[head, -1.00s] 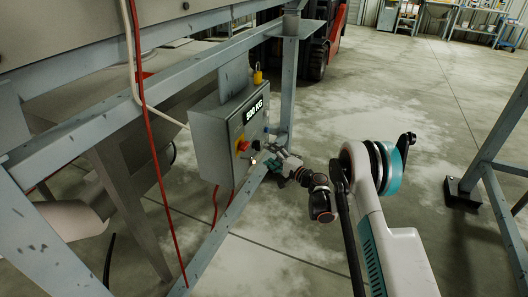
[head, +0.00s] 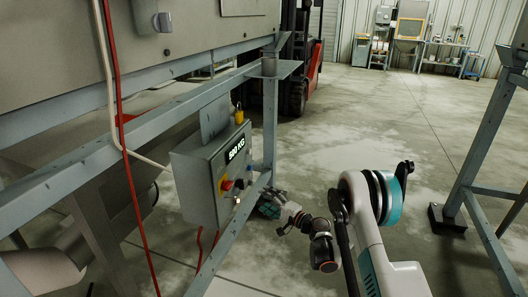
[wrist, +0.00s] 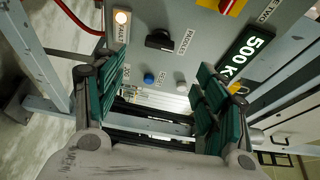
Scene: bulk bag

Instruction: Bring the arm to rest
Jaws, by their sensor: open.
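My arm (head: 366,225) reaches forward and left to the control box. My gripper (head: 270,205) is close by the lower right of the grey control box (head: 196,190) in the head view. In the wrist view my gripper (wrist: 160,85) is open, its two green-padded fingers apart with nothing between them. Beyond the fingers lies the box face, with a black selector knob (wrist: 160,40), a blue button (wrist: 149,78), a lit fault lamp (wrist: 122,17) and a display (wrist: 250,47) reading about 500 KG. I cannot tell whether a fingertip touches the box.
A blue-grey steel frame (head: 270,110) stands around the box, with a slanting brace near my gripper. A red cable (head: 128,150) hangs at the left. Another frame post (head: 480,140) stands at the right. A red forklift (head: 300,60) stands behind. Open concrete floor lies between.

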